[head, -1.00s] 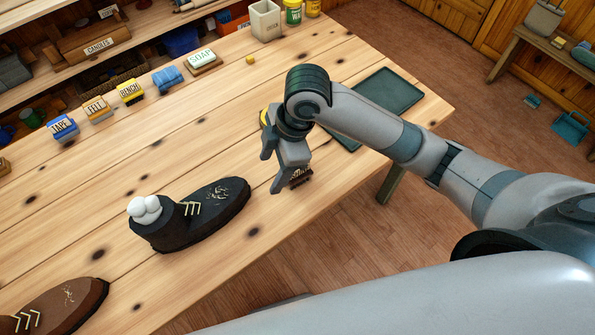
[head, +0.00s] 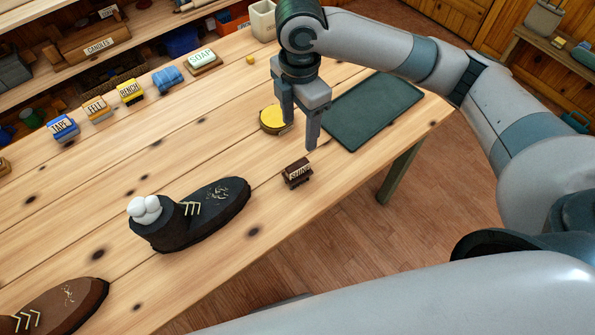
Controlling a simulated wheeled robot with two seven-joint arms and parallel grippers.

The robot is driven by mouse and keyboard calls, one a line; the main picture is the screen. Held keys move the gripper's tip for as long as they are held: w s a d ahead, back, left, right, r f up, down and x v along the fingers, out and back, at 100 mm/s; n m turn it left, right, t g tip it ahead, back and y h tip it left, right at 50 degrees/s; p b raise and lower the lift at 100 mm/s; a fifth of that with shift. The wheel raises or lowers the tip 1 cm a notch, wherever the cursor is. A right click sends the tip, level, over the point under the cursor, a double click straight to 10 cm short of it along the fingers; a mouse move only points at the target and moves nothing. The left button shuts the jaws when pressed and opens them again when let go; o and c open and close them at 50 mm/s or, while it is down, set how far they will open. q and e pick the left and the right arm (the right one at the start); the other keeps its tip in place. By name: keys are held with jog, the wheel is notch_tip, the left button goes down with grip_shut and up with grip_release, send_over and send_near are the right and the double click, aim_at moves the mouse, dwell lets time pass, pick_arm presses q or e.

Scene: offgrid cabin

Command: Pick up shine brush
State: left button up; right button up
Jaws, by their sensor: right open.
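The shine brush (head: 297,173) is a small dark brown block with a pale label, lying on the wooden table near its front edge, right of the black shoe. My right gripper (head: 299,136) is open and empty, pointing down. In the head view its fingers appear above and just behind the brush, apart from it. The brush is now in full view. My left gripper is not in view.
A black shoe (head: 198,214) with white stuffing and a brown shoe (head: 62,308) stand on the table (head: 150,185). A round yellow-topped tin (head: 271,119) sits behind the gripper, and a dark green mat (head: 375,110) lies to the right. Labelled blocks line the back.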

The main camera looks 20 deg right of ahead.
aim_at(298, 164)
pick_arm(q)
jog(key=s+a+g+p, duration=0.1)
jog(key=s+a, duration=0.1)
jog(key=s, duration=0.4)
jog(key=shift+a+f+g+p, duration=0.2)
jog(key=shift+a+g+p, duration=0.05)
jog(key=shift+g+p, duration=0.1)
pick_arm(e)
notch_tip(298, 164, down, 12)
jog(key=shift+f, duration=0.1)
jog(key=shift+f, duration=0.2)
jog(key=shift+w+f, duration=0.1)
jog(key=shift+f, duration=0.2)
notch_tip(298, 164, down, 3)
jog(key=shift+w+a+p, duration=0.1)
jog(key=shift+w+p, duration=0.05)
jog(key=shift+p, duration=0.55)
jog(key=shift+f, duration=0.55)
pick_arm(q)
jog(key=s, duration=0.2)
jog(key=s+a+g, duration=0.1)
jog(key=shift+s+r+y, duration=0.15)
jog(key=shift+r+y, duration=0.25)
pick_arm(e)
jog(key=c, duration=1.2)
